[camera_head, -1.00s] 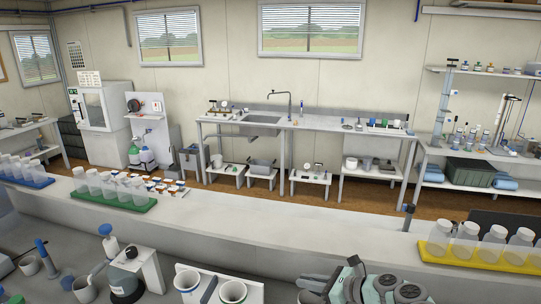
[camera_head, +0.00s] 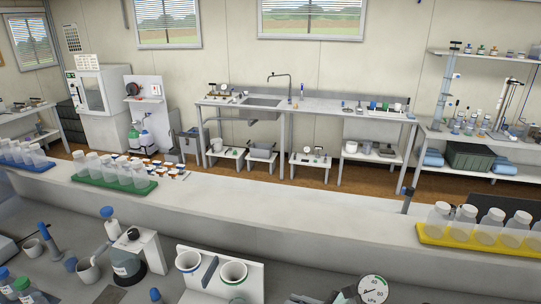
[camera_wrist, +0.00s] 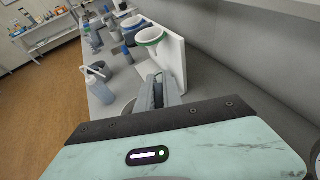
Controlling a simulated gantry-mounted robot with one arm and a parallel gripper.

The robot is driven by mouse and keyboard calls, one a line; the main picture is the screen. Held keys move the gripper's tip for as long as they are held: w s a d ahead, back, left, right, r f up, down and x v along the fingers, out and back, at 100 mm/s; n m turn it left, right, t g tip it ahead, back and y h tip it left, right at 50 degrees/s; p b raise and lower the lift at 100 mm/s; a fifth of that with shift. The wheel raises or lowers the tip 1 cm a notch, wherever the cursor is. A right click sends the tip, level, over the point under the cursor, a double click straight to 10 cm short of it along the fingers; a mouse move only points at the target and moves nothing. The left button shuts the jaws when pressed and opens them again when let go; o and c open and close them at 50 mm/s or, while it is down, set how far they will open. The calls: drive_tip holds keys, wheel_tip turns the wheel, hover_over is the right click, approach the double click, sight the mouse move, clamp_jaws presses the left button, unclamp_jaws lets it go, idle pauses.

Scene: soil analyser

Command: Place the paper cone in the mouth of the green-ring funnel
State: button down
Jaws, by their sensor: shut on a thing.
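The green-ring funnel (camera_head: 234,271) sits in a white stand at the bottom middle of the head view, right of the blue-ring funnel (camera_head: 188,261). In the wrist view the green-ring funnel (camera_wrist: 150,36) is the nearer of the two, and its wide mouth faces up. My gripper (camera_wrist: 160,82) is in the wrist view, short of the funnel stand. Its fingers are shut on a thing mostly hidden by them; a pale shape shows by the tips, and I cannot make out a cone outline.
The white stand's upright panel (camera_wrist: 172,52) rises beside the funnels. A wash bottle (camera_wrist: 98,88) stands on the bench left of my gripper. A pressure gauge (camera_head: 373,289) is at the head view's bottom edge. A raised shelf with bottle racks runs behind the funnels.

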drive_tip(key=s+a, duration=0.7)
drive_tip(key=a, duration=0.1)
drive_tip(key=w+a+r+m+t+h+p, duration=0.2)
drive_tip(key=w+a+r+m+p, duration=0.1)
drive_tip(key=a+r+p, duration=0.55)
drive_tip(key=s+d+f+m+t+h+p, duration=0.1)
drive_tip(key=s+d+m+t+h+p, duration=0.2)
drive_tip(key=s+d+m+h+p, duration=0.4)
drive_tip(key=s+d+h+p, duration=0.1)
drive_tip(key=d+p, duration=0.2)
drive_tip(key=shift+s+f, duration=0.15)
drive_tip(key=shift+s, duration=0.1)
drive_tip(key=shift+w+h, duration=0.15)
drive_tip(key=shift+h, duration=0.15)
